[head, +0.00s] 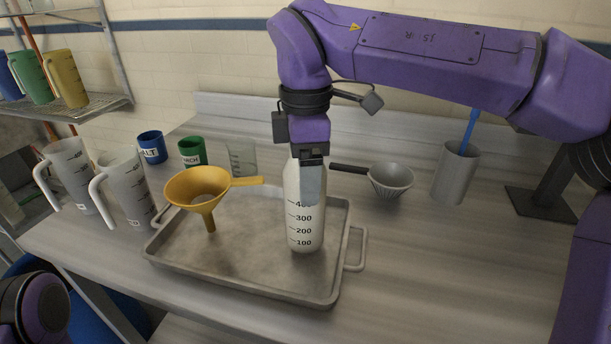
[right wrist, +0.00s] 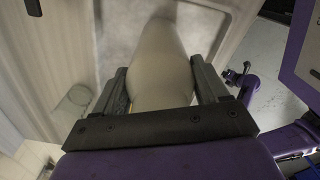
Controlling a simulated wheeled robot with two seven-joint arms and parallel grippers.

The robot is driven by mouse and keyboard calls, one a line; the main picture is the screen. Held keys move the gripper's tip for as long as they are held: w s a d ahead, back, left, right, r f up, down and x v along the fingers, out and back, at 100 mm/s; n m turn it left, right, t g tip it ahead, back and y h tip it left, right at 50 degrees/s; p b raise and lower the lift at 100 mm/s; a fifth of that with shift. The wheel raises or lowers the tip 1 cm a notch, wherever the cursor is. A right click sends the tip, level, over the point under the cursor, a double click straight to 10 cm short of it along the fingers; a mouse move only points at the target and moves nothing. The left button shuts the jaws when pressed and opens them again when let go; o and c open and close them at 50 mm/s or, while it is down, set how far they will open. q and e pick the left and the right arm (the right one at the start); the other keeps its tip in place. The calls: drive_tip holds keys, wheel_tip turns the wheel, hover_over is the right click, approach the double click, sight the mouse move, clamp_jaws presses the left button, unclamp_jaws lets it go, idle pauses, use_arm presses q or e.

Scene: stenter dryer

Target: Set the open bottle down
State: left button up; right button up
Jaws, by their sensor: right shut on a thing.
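The open bottle (head: 304,226) is pale and translucent, with printed volume marks up its side. It stands upright over the metal tray (head: 247,290), its base at or very near the tray floor; I cannot tell if it touches. My right gripper (head: 312,180) comes down from above and is shut on the upper part of the bottle, hiding its mouth. In the right wrist view the bottle (right wrist: 163,65) lies between the two fingers (right wrist: 160,88). My left gripper is not in view; part of my left arm shows at the lower left.
A yellow funnel (head: 197,187) stands left of the bottle over the tray. A grey strainer (head: 391,180) and a grey holder (head: 456,174) with a blue-handled tool are right. Jugs (head: 126,190), a blue cup (head: 152,147) and a green cup (head: 192,152) stand left. The right front bench is clear.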

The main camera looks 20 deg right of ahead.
drive_tip(key=shift+f, duration=0.65)
drive_tip(key=shift+f, duration=0.15)
drive_tip(key=o, duration=1.6)
wheel_tip(320, 180, up, 12)
drive_tip(key=p, duration=0.1)
drive_tip(key=shift+r+p, duration=0.2)
drive_tip(key=shift+p, duration=0.2)
